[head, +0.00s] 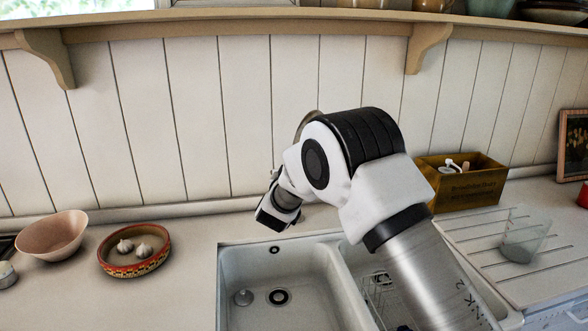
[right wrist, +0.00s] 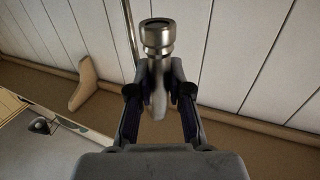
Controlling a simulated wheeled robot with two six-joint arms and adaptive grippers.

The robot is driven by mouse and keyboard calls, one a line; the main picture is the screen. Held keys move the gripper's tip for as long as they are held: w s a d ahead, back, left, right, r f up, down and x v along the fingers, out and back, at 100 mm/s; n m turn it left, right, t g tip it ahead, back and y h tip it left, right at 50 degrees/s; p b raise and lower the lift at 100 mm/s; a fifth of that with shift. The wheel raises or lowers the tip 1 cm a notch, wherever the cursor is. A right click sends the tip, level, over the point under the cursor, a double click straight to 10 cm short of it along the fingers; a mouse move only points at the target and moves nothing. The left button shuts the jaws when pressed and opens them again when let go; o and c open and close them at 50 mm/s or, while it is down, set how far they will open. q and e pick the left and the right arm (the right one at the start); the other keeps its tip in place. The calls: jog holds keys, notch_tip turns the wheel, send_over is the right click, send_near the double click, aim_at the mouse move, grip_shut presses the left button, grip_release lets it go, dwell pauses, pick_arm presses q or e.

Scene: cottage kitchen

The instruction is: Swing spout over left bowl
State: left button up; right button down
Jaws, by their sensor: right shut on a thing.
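The double sink has a white left bowl (head: 255,273) with a dark drain, and a right bowl (head: 354,262) partly hidden by my right arm. A curved bit of the metal spout (head: 306,121) shows behind my arm in the head view; the rest is hidden. My right gripper (head: 272,212) is near the back edge of the left bowl, above it in the picture. In the right wrist view, its fingers (right wrist: 158,88) are closed around the spout, whose round metal end (right wrist: 157,35) sticks out beyond them. My left gripper is not in view.
Left of the sink stand a patterned dish (head: 134,267) with garlic and a pink bowl (head: 52,236). A wooden crate (head: 465,186) and a clear glass (head: 524,235) are at the right, by the draining grooves. A wire rack (head: 380,286) sits in the right bowl.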

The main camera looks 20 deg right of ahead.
jog(key=c, duration=1.1)
grip_release()
jog(key=shift+f, duration=0.25)
jog(key=shift+o, duration=0.2)
jog(key=shift+w, duration=0.15)
jog(key=shift+r, duration=0.1)
jog(key=v, duration=1.2)
